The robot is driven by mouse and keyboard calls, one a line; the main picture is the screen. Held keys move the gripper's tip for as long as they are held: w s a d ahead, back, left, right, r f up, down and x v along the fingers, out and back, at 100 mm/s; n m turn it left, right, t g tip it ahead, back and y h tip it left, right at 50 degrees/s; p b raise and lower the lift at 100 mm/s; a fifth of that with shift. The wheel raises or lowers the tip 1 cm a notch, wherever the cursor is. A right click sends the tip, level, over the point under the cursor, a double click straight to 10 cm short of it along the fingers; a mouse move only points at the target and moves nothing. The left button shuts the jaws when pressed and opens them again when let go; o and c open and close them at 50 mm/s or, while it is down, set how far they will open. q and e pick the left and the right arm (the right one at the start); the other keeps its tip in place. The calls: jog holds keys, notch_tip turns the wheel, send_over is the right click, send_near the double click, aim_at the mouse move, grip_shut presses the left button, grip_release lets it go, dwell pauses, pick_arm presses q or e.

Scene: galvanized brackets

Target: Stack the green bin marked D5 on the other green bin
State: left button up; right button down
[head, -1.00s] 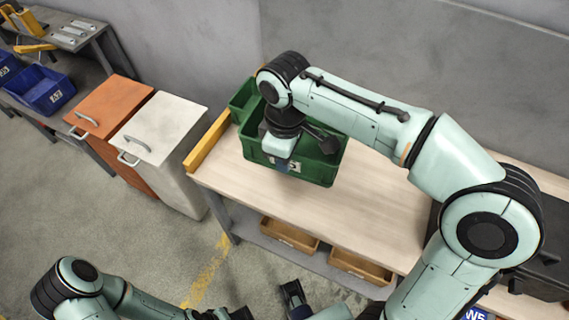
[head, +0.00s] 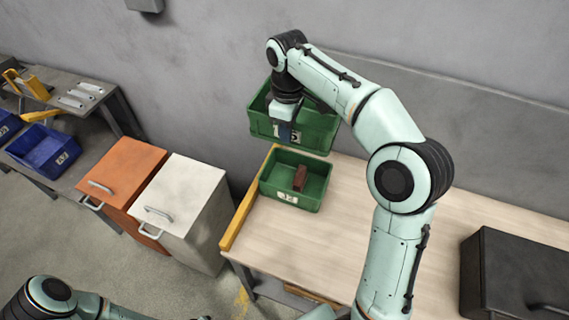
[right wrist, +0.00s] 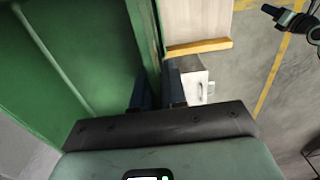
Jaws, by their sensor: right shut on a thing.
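One green bin (head: 318,136) is held up in the air by my right gripper (head: 286,131), which is shut on its front wall over the white label. The label's marking is partly covered and I cannot read it. In the right wrist view, the fingers (right wrist: 158,92) straddle the green wall (right wrist: 145,40). The other green bin (head: 291,202) stands on the table's left end, below and slightly in front of the held bin in the picture. It has a white label on its front and a reddish-brown block (head: 300,178) inside. My left gripper is out of view; only its arm shows at bottom left.
The wooden table (head: 345,225) has a yellow edge strip (head: 238,213) at its left and free room right of the lower bin. A dark case (head: 515,275) stands at the right. White (head: 185,200) and orange (head: 122,175) cabinets stand left of the table.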

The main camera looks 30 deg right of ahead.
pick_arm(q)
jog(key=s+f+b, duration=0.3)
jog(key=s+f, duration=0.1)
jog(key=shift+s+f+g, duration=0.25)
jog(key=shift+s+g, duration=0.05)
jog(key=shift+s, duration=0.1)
pick_arm(e)
jog(key=shift+s+d+f, duration=0.1)
jog(key=shift+s+f, duration=0.05)
jog(key=shift+f, duration=4.8)
jog(key=shift+s+d+f, duration=0.1)
jog(key=shift+f, duration=4.85)
jog(key=shift+f, duration=0.1)
jog(key=shift+f+b, duration=0.45)
jog(key=shift+f, duration=0.05)
jog(key=c, duration=1.2)
grip_release()
jog(key=shift+a, duration=0.1)
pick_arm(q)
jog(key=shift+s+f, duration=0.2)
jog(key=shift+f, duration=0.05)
